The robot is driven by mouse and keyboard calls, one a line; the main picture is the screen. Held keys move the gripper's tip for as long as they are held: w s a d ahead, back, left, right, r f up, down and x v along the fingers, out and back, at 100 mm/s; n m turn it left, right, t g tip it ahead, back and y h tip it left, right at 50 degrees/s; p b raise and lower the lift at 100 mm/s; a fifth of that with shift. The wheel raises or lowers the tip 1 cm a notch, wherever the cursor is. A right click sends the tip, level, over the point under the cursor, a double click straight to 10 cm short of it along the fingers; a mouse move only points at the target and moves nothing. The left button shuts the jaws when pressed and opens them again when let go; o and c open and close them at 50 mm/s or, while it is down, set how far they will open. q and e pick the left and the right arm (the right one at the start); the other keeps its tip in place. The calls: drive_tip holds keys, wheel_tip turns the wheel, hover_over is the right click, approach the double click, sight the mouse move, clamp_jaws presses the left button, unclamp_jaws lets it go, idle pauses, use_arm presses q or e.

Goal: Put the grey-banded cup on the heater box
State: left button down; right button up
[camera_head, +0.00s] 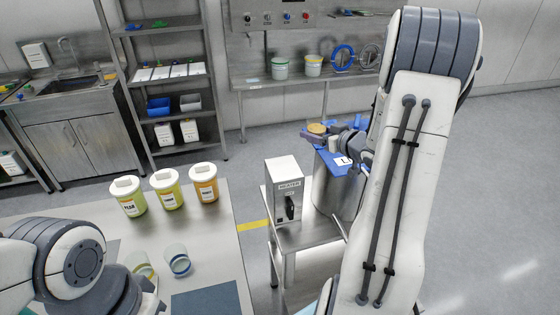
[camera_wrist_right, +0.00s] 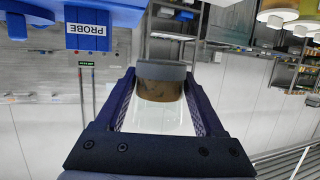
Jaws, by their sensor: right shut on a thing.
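The grey-banded cup (camera_wrist_right: 160,88) is between the fingers of my right gripper (camera_wrist_right: 160,105) in the right wrist view, with brown contents at its grey-banded end. In the head view its tan top (camera_head: 317,128) shows at the tip of my right gripper (camera_head: 333,138), above and behind the heater box. The heater box (camera_head: 284,190) is a white-topped box labelled HEATER on a small steel stand; its top is bare. The cup is apart from it. My left arm shows at the lower left of the head view, but its fingertips do not show.
A steel drum (camera_head: 335,190) with blue parts stands right behind the heater box. A blue piece labelled PROBE (camera_wrist_right: 87,37) shows in the right wrist view. Three lidded tubs (camera_head: 168,190) and two cups, one blue-banded (camera_head: 178,263), stand on the left table (camera_head: 215,235).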

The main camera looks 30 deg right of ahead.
drive_tip(key=p, duration=0.1)
hover_over(284, 168)
drive_tip(key=f, duration=0.5)
drive_tip(key=shift+s+d+f, duration=0.15)
drive_tip(key=shift+s+d, duration=0.05)
drive_tip(key=shift+d, duration=0.2)
drive_tip(key=shift+w+a+f, duration=0.2)
drive_tip(key=shift+a+f, duration=0.15)
drive_tip(key=shift+f, duration=0.05)
wheel_tip(284, 168, down, 4)
drive_tip(key=shift+r+p, duration=0.15)
drive_tip(key=shift+p, duration=0.3)
drive_tip(key=shift+f, duration=0.3)
drive_tip(key=o, duration=1.3)
drive_tip(key=shift+r, duration=0.1)
